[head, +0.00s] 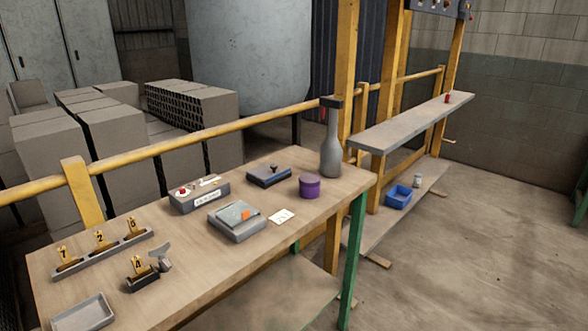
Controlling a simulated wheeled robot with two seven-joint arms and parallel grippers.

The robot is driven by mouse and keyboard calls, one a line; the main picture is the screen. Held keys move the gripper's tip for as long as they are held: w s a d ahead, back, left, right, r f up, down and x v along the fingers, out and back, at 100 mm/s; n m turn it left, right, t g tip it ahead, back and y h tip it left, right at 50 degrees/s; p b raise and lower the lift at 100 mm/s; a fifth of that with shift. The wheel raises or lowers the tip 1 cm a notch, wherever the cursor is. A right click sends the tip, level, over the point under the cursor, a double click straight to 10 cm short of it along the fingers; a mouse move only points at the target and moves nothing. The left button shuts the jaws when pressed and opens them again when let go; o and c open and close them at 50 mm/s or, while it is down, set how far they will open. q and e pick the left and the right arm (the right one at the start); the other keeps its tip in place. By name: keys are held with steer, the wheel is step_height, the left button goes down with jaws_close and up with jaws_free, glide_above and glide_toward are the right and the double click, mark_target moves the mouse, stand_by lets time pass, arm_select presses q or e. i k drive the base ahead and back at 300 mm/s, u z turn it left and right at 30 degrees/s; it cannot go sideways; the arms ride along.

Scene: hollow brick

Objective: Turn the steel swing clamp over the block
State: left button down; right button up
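A grey metal piece (162,252) with a flat angled top stands at the near left of the workbench, beside a small dark block (143,280) that carries a yellow tag marked 4. It may be the steel swing clamp, but it is too small to be sure. A grey box-like fixture (237,222) with a raised plate and an orange patch sits mid-bench. A dark flat block (269,176) with a black knob on top lies behind it. Neither of my grippers is in view.
A yellow railing (200,130) runs behind.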

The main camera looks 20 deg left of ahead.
mark_target(159, 252)
steer(key=u, duration=1.6)
